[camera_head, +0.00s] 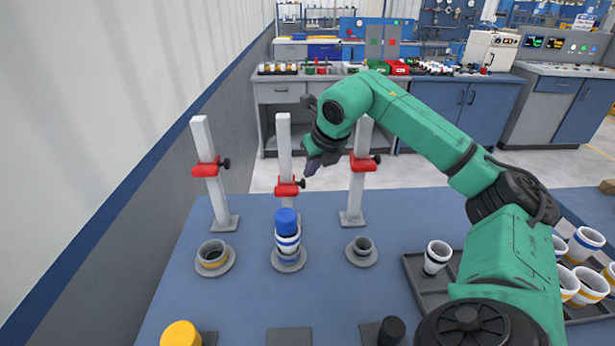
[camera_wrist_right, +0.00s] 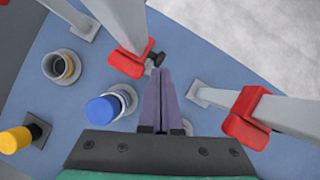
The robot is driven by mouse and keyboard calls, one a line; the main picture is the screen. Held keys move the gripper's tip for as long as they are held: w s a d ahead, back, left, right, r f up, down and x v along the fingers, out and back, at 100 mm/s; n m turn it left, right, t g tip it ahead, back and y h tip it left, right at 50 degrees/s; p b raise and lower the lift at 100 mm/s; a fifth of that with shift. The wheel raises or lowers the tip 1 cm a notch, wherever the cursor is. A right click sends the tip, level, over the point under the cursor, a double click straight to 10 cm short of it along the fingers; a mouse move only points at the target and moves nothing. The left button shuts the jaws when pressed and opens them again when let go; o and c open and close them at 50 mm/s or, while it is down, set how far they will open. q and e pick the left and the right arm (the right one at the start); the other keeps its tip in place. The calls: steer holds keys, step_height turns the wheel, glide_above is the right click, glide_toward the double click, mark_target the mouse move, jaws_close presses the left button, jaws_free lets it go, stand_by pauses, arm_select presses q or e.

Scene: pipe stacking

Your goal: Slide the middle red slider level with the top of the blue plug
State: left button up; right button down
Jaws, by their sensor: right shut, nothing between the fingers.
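The middle red slider (camera_head: 287,189) sits on a white upright post (camera_head: 285,140), lower than the two outer sliders. It also shows in the right wrist view (camera_wrist_right: 127,62), with a black knob (camera_wrist_right: 156,58) on its side. The blue plug (camera_head: 286,216) stands on top of a stack of white and blue rings (camera_head: 287,240) in front of that post; it also shows in the right wrist view (camera_wrist_right: 101,109). My right gripper (camera_head: 311,171) is shut and empty, its fingertips (camera_wrist_right: 160,70) close to the knob; contact cannot be told. My left gripper is out of view.
Outer red sliders (camera_head: 206,169) (camera_head: 364,162) stand on posts to either side. Ring holders (camera_head: 215,261) (camera_head: 362,253) flank the stack. A yellow plug (camera_head: 181,334) and a black plug (camera_head: 391,330) stand at the front. A tray of rings (camera_head: 415,278) lies right.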

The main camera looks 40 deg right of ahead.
mark_target(290, 188)
steer(key=x, duration=0.3)
steer(key=shift+w+f, duration=0.15)
steer(key=shift+f, duration=0.15)
